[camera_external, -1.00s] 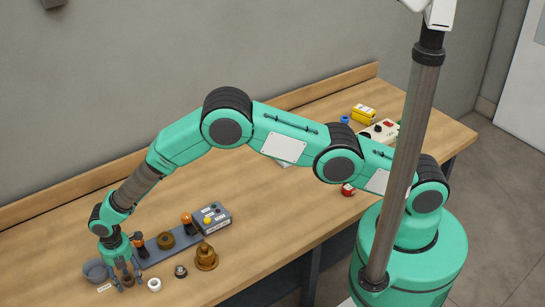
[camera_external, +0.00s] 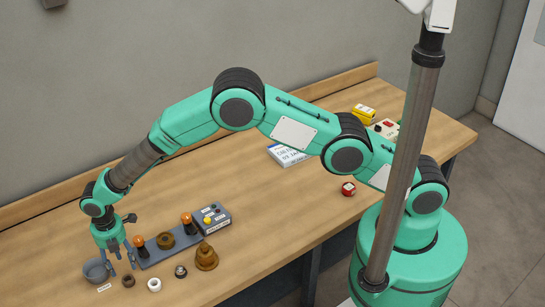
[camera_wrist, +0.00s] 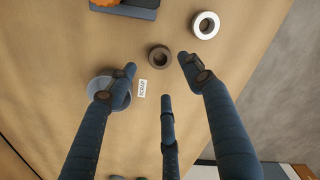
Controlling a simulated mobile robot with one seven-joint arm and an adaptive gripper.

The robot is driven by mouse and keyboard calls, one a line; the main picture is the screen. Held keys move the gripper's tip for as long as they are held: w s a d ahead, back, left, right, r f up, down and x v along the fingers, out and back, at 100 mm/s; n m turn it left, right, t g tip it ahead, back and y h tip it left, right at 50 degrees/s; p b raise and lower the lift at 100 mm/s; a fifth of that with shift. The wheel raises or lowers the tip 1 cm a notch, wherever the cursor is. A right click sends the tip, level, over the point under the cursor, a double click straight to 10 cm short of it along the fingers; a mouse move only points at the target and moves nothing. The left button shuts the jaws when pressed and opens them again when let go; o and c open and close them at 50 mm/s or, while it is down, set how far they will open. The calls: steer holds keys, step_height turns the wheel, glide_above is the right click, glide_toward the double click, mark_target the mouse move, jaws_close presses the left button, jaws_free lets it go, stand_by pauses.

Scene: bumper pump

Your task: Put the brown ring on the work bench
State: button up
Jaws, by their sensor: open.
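The brown ring (camera_external: 128,281) lies flat on the wooden work bench (camera_external: 262,200), near its front left. It also shows whole in the wrist view (camera_wrist: 159,57), just beyond my fingertips and apart from them. My gripper (camera_external: 120,266) is above the bench, a little up and left of the ring in the external view. Its three fingers are spread in the wrist view (camera_wrist: 160,76), with nothing between them.
A grey bowl (camera_external: 95,270) stands left of the ring, with a white label (camera_external: 104,288) beside it. A white ring (camera_external: 154,285), a small dark part (camera_external: 181,272) and a brown bell-shaped part (camera_external: 206,258) stand to the right. A grey fixture (camera_external: 160,249) lies behind.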

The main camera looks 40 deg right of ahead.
steer(key=shift+r, duration=2.05)
